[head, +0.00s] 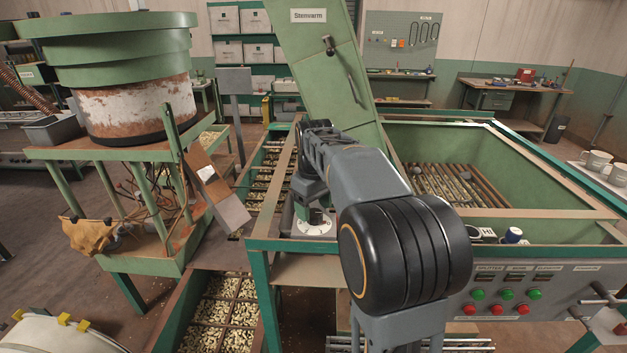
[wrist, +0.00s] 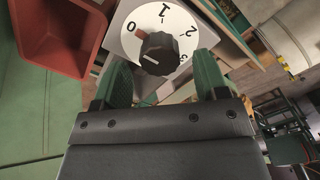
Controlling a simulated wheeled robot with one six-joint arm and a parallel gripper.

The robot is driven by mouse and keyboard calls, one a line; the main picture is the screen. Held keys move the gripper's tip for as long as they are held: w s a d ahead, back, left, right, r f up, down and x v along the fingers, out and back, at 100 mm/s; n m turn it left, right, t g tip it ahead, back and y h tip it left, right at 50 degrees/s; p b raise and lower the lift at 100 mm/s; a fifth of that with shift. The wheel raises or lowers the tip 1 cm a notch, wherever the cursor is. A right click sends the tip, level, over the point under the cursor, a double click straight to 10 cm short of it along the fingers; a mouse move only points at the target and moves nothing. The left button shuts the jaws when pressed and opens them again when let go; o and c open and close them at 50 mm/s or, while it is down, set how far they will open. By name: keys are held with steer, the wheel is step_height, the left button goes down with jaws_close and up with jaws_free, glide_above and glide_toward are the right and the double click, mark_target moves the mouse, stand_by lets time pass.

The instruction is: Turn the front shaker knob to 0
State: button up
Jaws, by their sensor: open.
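The front shaker knob (wrist: 158,54) is black and ridged, on a white dial (wrist: 180,22) with black numbers. I cannot tell for sure which number the line points to. My gripper (wrist: 162,62) is open, its green fingers on either side of the knob with visible space between. In the head view the dial (head: 320,229) lies below my gripper (head: 302,212); the knob is mostly hidden there.
A red bin (wrist: 62,35) is left of the dial in the wrist view. A green chute (head: 310,60) rises behind my arm. A green hopper (head: 530,190) is at right, with a button panel (head: 540,285) below. A vibratory bowl (head: 125,80) stands at left.

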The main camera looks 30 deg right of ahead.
mark_target(314, 212)
step_height(314, 212, up, 12)
steer(key=shift+f, duration=0.2)
stand_by(0.6)
steer(key=s+a+f+m+t, duration=0.1)
steer(key=s+a+f, duration=0.3)
steer(key=s+f, duration=0.4)
steer(key=s+a+f+m+t, duration=0.2)
steer(key=s+a+f+t, duration=0.1)
steer(key=s+a+f, duration=0.2)
steer(key=s+f, duration=0.2)
steer(key=s, duration=0.1)
steer(key=shift+a+f+t, duration=0.2)
steer(key=shift+f+t, duration=0.15)
steer(key=shift+t, duration=0.05)
steer(key=shift+s, duration=0.1)
